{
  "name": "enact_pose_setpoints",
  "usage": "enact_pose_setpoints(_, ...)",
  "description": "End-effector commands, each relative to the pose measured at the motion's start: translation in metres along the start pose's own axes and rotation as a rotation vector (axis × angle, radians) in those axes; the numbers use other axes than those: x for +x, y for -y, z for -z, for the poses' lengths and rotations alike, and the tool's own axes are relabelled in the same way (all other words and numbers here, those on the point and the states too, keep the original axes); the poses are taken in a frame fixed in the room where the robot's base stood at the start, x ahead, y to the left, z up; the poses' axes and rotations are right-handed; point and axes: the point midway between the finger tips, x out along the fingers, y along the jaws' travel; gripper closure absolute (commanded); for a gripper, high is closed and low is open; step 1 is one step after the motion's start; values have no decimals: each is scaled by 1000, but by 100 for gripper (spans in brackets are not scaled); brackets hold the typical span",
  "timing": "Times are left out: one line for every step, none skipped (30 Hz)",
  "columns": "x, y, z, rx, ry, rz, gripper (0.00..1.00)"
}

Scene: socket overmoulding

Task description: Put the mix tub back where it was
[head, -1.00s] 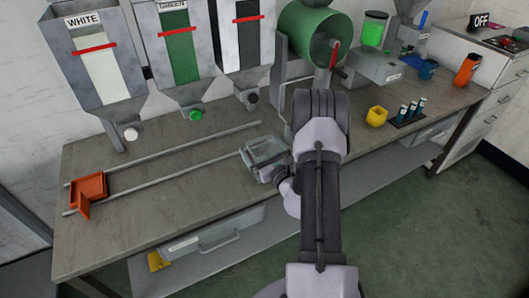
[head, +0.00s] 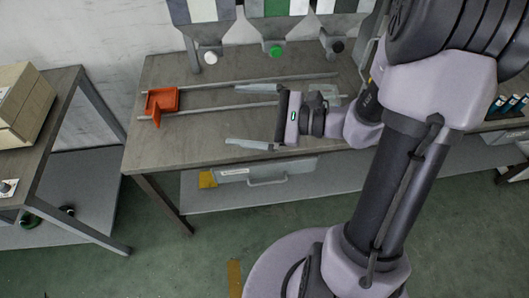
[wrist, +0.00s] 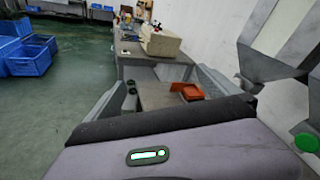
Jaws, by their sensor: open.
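My gripper (head: 252,116) is over the workbench, pointing left along the rails, with its two grey fingers wide apart. In the wrist view my gripper (wrist: 158,85) has nothing between its fingers. A pale, clear edge (head: 328,90) shows just above my wrist near the right end of the rails. It may be the clear mix tub, but my arm hides most of it and I cannot tell.
An orange tray (head: 163,101) sits at the left end of the two rails (head: 215,105). Hopper outlets hang above the back of the bench (head: 160,140). A drawer (head: 265,172) is below. A side table (head: 62,100) stands left. The bench's front left is clear.

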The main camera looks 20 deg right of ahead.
Motion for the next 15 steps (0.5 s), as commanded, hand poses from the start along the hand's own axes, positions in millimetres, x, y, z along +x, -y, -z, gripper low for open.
enact_pose_setpoints(15, -44, -40, -155, -34, -236, 0)
enact_pose_setpoints(15, -72, -55, -254, -75, -381, 0)
enact_pose_setpoints(8, -105, -66, -396, -146, -551, 0)
enact_pose_setpoints(-1, -122, -71, -510, -207, -656, 0)
enact_pose_setpoints(-12, -134, -73, -628, -273, -741, 0)
enact_pose_setpoints(-26, -141, -74, -783, -361, -824, 0)
enact_pose_setpoints(-36, -140, -75, -895, -426, -864, 0)
enact_pose_setpoints(-45, -138, -77, -999, -485, -888, 0)
enact_pose_setpoints(-54, -131, -81, -1122, -554, -900, 0)
enact_pose_setpoints(-60, -125, -84, -1202, -597, -901, 0)
enact_pose_setpoints(-64, -119, -87, -1268, -633, -895, 0)
enact_pose_setpoints(-68, -113, -91, -1337, -670, -885, 0)
enact_pose_setpoints(-70, -109, -94, -1373, -692, -876, 0)
enact_pose_setpoints(-72, -106, -96, -1400, -705, -872, 0)
enact_pose_setpoints(-73, -104, -97, -1419, -718, -866, 0)
